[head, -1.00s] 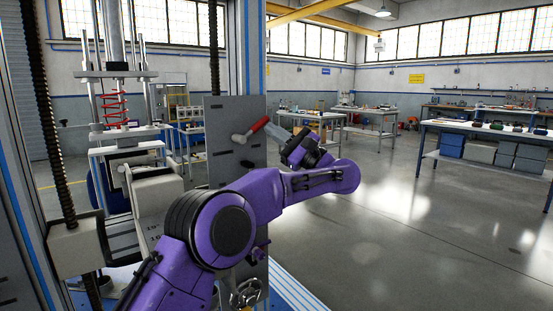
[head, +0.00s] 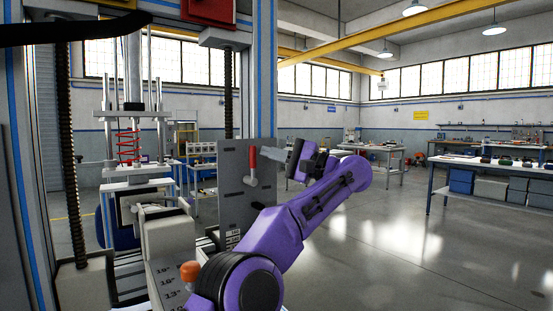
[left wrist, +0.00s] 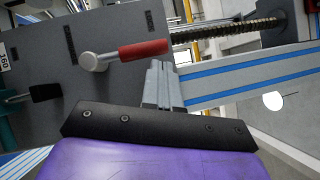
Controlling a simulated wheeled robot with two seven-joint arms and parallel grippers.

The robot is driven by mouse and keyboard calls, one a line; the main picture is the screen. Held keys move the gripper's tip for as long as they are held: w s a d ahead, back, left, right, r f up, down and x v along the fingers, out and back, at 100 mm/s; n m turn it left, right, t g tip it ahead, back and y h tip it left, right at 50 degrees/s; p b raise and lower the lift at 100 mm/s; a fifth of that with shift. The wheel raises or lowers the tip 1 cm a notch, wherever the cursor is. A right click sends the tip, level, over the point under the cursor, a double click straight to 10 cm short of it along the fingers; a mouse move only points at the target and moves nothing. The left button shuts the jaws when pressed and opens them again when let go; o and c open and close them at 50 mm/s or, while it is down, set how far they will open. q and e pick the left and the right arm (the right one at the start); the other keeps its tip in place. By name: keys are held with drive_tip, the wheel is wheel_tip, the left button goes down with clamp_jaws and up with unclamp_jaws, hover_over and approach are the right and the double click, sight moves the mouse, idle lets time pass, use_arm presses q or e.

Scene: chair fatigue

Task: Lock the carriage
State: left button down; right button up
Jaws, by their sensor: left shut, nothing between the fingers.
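The lock lever has a red grip (head: 252,158) and a pale metal hub (head: 251,182). It is mounted on a grey slotted plate (head: 232,205) by the machine's column. In the head view the red grip stands upright above its hub. My left gripper (head: 270,153) is shut and empty, its tips just right of the red grip. In the left wrist view the closed grey fingers (left wrist: 162,85) end close to the free end of the red grip (left wrist: 143,50). I cannot tell whether they touch. The right gripper is not in view.
A beige carriage block (head: 168,238) with a number scale is left of the plate. A vertical lead screw (head: 228,95) and the blue-striped column (head: 264,80) stand behind. A spring rig (head: 130,145) is further back. Open floor (head: 400,245) lies to the right.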

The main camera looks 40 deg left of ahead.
use_arm(q)
drive_tip(key=shift+s+r, duration=0.15)
drive_tip(key=shift+s, duration=0.15)
idle(0.5)
